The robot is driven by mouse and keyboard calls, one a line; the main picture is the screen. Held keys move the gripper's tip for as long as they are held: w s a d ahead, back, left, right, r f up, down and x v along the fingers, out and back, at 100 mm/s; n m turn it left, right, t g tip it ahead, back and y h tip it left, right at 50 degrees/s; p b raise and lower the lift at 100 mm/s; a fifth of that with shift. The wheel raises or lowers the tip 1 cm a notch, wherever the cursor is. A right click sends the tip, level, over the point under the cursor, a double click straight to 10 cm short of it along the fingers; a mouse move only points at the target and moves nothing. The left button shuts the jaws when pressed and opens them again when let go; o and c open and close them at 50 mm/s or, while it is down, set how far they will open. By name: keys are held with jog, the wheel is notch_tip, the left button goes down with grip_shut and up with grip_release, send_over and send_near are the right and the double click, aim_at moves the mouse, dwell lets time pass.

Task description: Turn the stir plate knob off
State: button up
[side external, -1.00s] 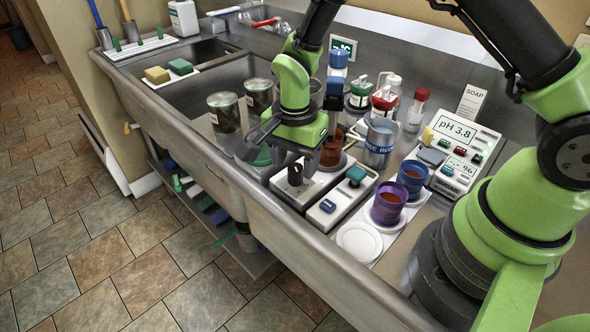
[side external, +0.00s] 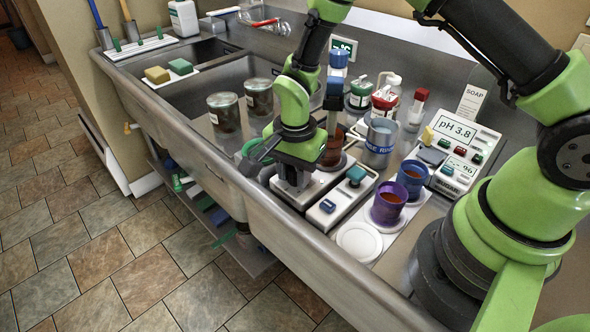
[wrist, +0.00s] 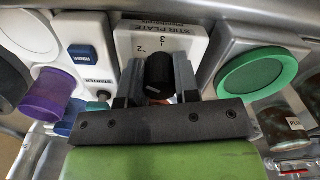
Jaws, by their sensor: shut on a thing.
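The stir plate (wrist: 190,30) is a white box with "STIR PLATE" lettering and dial marks, seen in the wrist view; it also shows under my gripper in the side view (side external: 306,197). Its black knob (wrist: 159,70) sits between my two fingers in the wrist view. My gripper (wrist: 157,78) is shut on the knob, with a finger on each side of it. In the side view my gripper (side external: 294,180) points down over the front of the stir plate and hides the knob. A brown-red vessel (side external: 331,150) stands at the plate's back.
A second white box (side external: 340,202) with a blue button and teal knob stands close at the right. Beyond it are a purple cup (side external: 388,204) and a white disc (side external: 359,241). A green round lid (wrist: 256,73) lies close on the other side.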

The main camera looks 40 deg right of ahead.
jog(key=shift+n, duration=0.3)
jog(key=n, duration=1.3)
jog(key=shift+n, duration=0.4)
jog(key=n, duration=0.4)
jog(key=shift+n, duration=2.7)
jog(key=o, duration=0.9)
